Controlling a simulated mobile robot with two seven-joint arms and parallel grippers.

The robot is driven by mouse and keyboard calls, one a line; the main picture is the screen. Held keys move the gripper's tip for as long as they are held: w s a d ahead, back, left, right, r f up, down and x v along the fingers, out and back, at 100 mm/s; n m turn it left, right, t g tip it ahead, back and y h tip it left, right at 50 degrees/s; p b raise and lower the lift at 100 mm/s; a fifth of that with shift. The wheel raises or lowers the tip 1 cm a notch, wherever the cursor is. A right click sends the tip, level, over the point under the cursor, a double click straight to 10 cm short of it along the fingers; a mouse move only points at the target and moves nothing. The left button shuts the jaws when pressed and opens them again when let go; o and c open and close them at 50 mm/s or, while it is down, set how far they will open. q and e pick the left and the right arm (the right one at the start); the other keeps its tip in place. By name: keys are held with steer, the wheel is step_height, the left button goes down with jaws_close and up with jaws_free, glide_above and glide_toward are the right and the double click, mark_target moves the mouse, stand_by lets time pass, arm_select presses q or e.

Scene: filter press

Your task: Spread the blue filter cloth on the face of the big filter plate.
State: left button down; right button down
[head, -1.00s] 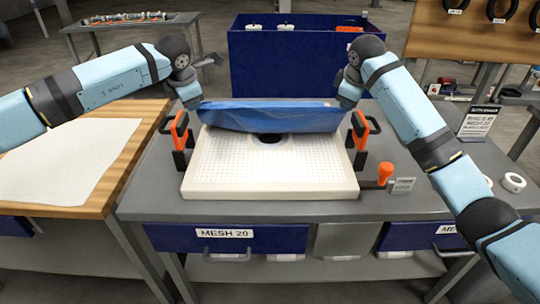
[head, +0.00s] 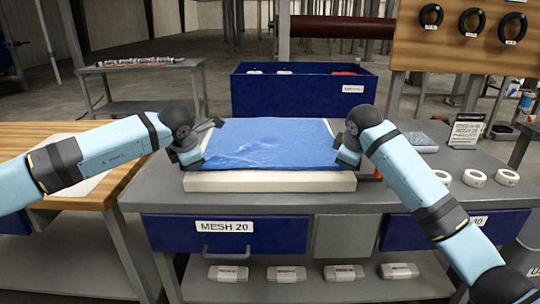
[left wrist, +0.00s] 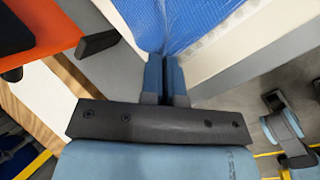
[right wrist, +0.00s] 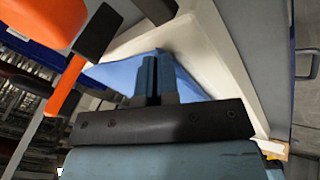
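The blue filter cloth (head: 262,142) lies spread over most of the top face of the white filter plate (head: 270,182). It has slight wrinkles, and the plate's front side shows below it. My left gripper (head: 188,158) is at the plate's left edge, its fingers shut on the cloth's near left corner; the cloth (left wrist: 172,25) runs away from the fingertips in the left wrist view. My right gripper (head: 346,157) is at the right edge. In the right wrist view its fingers (right wrist: 153,72) are together with the cloth's corner (right wrist: 120,72) between them. Bare plate (right wrist: 205,45) shows beside the cloth there.
Orange clamps stand beside the plate, seen close in the left wrist view (left wrist: 40,30) and right wrist view (right wrist: 45,20). White rolls (head: 475,178) lie at the right of the grey bench (head: 420,190). A blue bin (head: 300,95) stands behind. A wooden table (head: 60,205) adjoins at left.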

arm_select(q)
steer(key=shift+s+f, duration=0.2)
arm_select(e)
steer(key=shift+s+d+f, duration=0.1)
steer(key=shift+s+f, duration=0.1)
steer(key=shift+s, duration=0.05)
arm_select(q)
steer(key=c, duration=1)
jaws_free()
arm_select(e)
steer(key=c, duration=1)
jaws_free()
steer(key=shift+f, duration=0.1)
arm_select(q)
steer(key=shift+s+d+f, duration=0.1)
steer(key=shift+s+r, duration=0.15)
steer(key=shift+r, duration=0.25)
arm_select(e)
steer(key=shift+s+r, duration=0.15)
steer(key=shift+r, duration=0.2)
arm_select(q)
steer(key=v, duration=1)
steer(key=shift+s+f, duration=0.25)
steer(key=shift+s, duration=0.15)
arm_select(e)
steer(key=s+v, duration=0.1)
steer(key=v, duration=0.9)
steer(key=shift+f, duration=0.2)
